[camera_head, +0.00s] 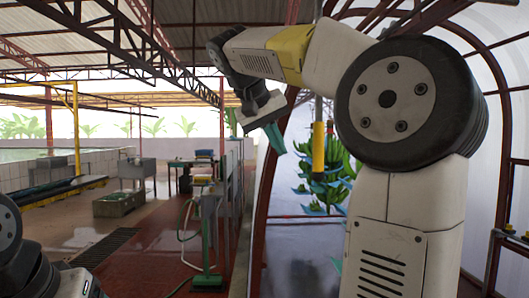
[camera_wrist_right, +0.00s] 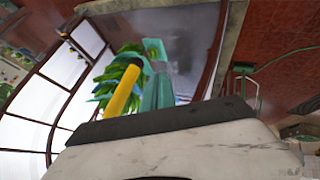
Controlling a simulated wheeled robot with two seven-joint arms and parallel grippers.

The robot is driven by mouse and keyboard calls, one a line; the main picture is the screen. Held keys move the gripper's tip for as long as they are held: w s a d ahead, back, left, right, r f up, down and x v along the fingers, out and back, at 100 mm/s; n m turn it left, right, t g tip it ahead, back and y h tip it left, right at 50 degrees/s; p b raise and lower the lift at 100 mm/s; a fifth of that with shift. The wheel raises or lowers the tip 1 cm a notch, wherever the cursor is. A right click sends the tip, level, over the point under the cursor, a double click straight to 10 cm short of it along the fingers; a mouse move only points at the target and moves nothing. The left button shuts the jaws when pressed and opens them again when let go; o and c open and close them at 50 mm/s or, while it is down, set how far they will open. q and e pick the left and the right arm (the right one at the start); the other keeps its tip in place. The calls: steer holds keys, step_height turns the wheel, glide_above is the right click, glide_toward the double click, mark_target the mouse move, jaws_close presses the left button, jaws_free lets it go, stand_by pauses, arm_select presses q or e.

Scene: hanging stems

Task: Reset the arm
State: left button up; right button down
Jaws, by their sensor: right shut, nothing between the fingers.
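My right arm rises at the right of the head view and bends over to the left. Its gripper (camera_head: 275,138) hangs in mid-air with teal fingers pointing down, shut and empty. In the right wrist view the teal fingers (camera_wrist_right: 157,92) stand together, with nothing between them. Beyond the gripper hang green banana stems (camera_head: 336,172) with blue sheets between the bunches; they also show in the right wrist view (camera_wrist_right: 108,78). Part of my left arm shows at the lower left of the head view, but its gripper is out of the picture.
A yellow post (camera_head: 318,150) hangs near the bananas and looks close beside the fingers in the wrist view (camera_wrist_right: 122,93). A dark red arched frame (camera_head: 268,190) stands behind the gripper. Workbenches (camera_head: 203,170) and a green crate (camera_head: 119,203) stand farther left. Red floor there is partly clear.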

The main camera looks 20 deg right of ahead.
steer(key=s+a+f+n+y, duration=0.1)
steer(key=s+a+f+y, duration=0.2)
steer(key=s+f, duration=0.2)
steer(key=s+a+f+n+t+y, duration=0.1)
steer(key=s+a+f+y, duration=0.2)
steer(key=f, duration=0.9)
steer(key=s+a+f+n+y, duration=0.1)
steer(key=s+a+f+y, duration=0.1)
steer(key=s+f, duration=0.7)
steer(key=shift+a+f+t+y, duration=0.15)
steer(key=shift+a+t+y, duration=0.2)
steer(key=shift+a, duration=0.3)
